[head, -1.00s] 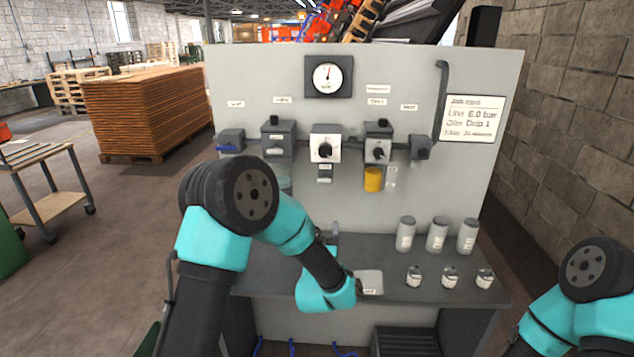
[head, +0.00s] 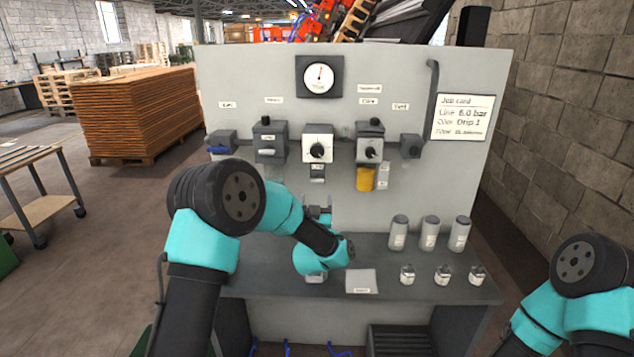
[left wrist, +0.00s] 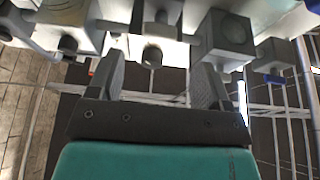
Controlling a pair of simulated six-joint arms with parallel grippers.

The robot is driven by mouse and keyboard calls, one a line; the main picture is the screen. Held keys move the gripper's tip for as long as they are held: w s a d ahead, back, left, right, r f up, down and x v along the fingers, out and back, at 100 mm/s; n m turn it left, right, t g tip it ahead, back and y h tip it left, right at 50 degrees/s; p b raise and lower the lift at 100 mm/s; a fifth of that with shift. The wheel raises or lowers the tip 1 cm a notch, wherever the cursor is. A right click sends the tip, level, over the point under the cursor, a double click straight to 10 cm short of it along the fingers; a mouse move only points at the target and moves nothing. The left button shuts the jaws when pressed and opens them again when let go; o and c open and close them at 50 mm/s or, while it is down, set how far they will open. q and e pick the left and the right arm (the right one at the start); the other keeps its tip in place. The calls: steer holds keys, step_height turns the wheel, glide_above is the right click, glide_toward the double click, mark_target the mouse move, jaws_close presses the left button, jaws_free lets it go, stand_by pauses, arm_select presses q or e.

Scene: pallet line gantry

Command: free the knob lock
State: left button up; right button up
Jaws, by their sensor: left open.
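The white-faced regulator (head: 317,140) with a dark round knob (head: 317,150) is at the middle of the pipe row on the grey panel. A small grey block (head: 317,170) hangs under it; I cannot tell whether it is the lock. My left gripper (head: 318,208) is below the regulator, partly hidden by my wrist. In the left wrist view its fingers (left wrist: 158,82) stand apart with nothing between them. A pale part with a dark round end (left wrist: 152,52) shows beyond the gap, apart from the fingers. My right gripper is out of view; only its arm shows.
A gauge (head: 320,77) is above the regulator. A filter unit (head: 270,142) is left of it, and a unit with a yellow bowl (head: 366,180) is right. Several canisters and small bottles stand on the bench (head: 390,245) at right. A job card (head: 463,117) is on the panel.

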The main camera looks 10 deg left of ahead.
mark_target(317, 183)
arm_select(q)
steer(key=x, duration=0.8)
steer(key=shift+f, duration=0.1)
steer(key=shift+c, duration=0.3)
steer(key=shift+d, duration=0.1)
steer(key=c, duration=0.9)
steer(key=shift+o, duration=0.2)
